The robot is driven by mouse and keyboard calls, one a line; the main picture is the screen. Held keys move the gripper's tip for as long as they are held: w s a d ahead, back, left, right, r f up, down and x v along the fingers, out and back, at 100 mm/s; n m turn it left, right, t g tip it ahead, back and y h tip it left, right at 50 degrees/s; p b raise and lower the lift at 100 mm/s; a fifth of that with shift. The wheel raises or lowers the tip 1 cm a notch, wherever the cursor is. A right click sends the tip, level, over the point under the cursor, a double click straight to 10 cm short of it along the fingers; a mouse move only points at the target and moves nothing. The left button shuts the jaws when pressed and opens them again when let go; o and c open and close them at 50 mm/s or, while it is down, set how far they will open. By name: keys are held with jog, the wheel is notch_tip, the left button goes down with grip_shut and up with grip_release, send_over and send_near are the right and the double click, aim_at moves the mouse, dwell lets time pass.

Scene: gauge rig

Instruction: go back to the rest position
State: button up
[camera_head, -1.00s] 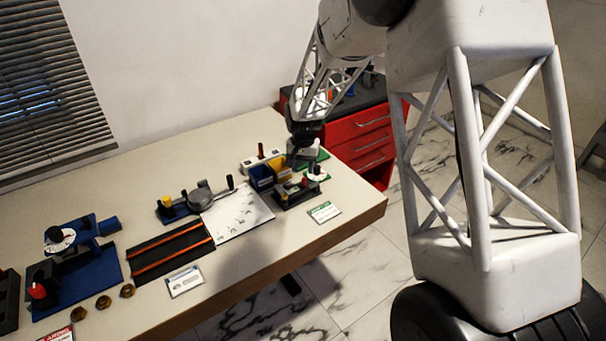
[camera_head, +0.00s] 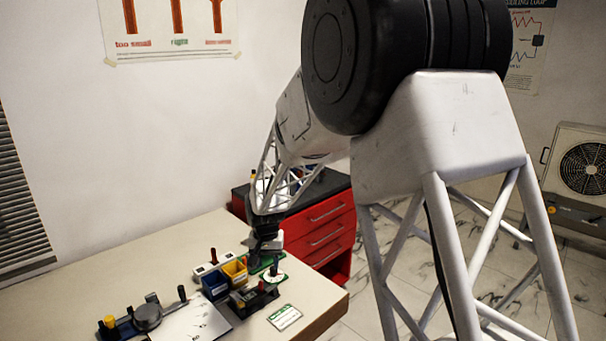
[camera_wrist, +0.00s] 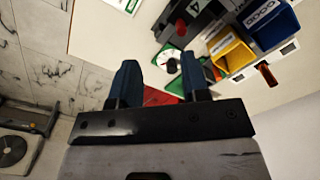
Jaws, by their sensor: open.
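My gripper (camera_wrist: 160,80) shows in the wrist view with its two dark blue fingers apart and nothing between them. In the head view my gripper (camera_head: 268,257) is above the right end of the table (camera_head: 150,255), by a green base (camera_head: 262,265) and a white dial (camera_head: 275,280). The wrist view shows the white dial (camera_wrist: 172,60) just beyond the fingers, with a red surface (camera_wrist: 157,97) behind them. My arm covers part of this area in the head view.
Blue (camera_head: 214,285) and yellow (camera_head: 235,272) bins stand left of my gripper, with a dark fixture (camera_head: 254,298) in front. A green-edged card (camera_head: 284,317) lies near the table's front edge. A red drawer cabinet (camera_head: 325,230) stands behind the table's right end. The table's back left is clear.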

jog(key=s+d+r+t, duration=0.1)
jog(key=s+d+r, duration=1.5)
jog(key=s+d, duration=0.55)
jog(key=s, duration=0.4)
jog(key=s+d+r+t, duration=0.1)
jog(key=s+d, duration=0.3)
jog(key=s, duration=0.4)
jog(key=s+d+r, duration=0.1)
jog(key=s+d, duration=0.4)
jog(key=s, duration=0.4)
jog(key=shift+c, duration=0.3)
